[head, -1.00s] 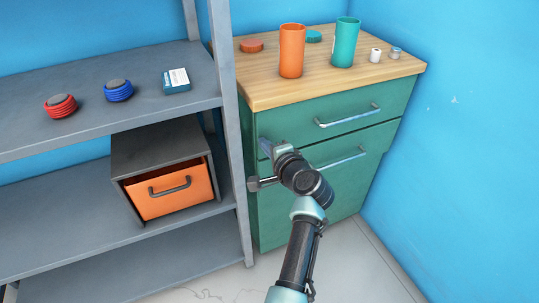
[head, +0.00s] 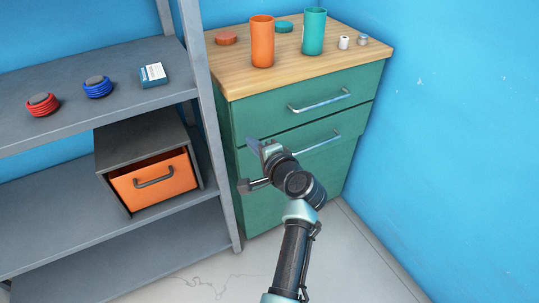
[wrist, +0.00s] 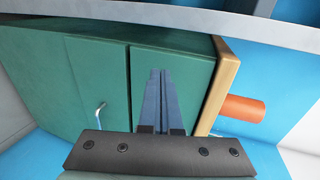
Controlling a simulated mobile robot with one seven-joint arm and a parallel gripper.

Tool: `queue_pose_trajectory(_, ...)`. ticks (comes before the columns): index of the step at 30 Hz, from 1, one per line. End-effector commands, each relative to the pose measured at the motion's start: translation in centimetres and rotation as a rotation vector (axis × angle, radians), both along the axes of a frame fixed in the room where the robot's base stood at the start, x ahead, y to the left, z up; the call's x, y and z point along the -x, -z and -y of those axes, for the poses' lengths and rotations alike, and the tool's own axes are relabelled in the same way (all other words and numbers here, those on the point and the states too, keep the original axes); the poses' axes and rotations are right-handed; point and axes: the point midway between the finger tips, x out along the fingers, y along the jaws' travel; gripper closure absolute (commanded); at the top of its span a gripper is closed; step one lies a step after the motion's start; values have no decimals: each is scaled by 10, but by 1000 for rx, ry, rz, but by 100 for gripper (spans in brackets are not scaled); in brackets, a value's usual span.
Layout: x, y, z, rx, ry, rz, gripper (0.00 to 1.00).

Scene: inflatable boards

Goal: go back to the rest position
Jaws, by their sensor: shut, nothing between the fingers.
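My gripper (head: 252,146) is shut and empty in front of the green drawer cabinet (head: 262,205), left of the drawer handles. In the wrist view my gripper (wrist: 160,75) shows its two fingers together, with the green cabinet front (wrist: 85,80) behind them. In the head view my arm reaches up from the bottom of the picture and is bent at the wrist. Whether the fingertips touch the cabinet is hard to tell.
An orange cup (head: 262,42) and a teal cup (head: 313,32) stand on the wooden top (head: 290,72). The grey shelf (head: 50,125) at left holds red rings, blue rings and a small box. An orange drawer (head: 153,182) sits below. Floor is clear at right.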

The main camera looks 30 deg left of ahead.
Motion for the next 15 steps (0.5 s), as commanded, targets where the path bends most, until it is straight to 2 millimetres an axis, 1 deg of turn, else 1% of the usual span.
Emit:
queue_pose_trajectory(1, 7, -5, 9, 1, 2, -3, 100)
queue_pose_trajectory(6, 25, -13, 34, 1, 2, -3, 100)
queue_pose_trajectory(10, 35, -17, 49, 0, 2, -5, 100)
queue_pose_trajectory(15, 42, -20, 57, 1, 0, -4, 100)
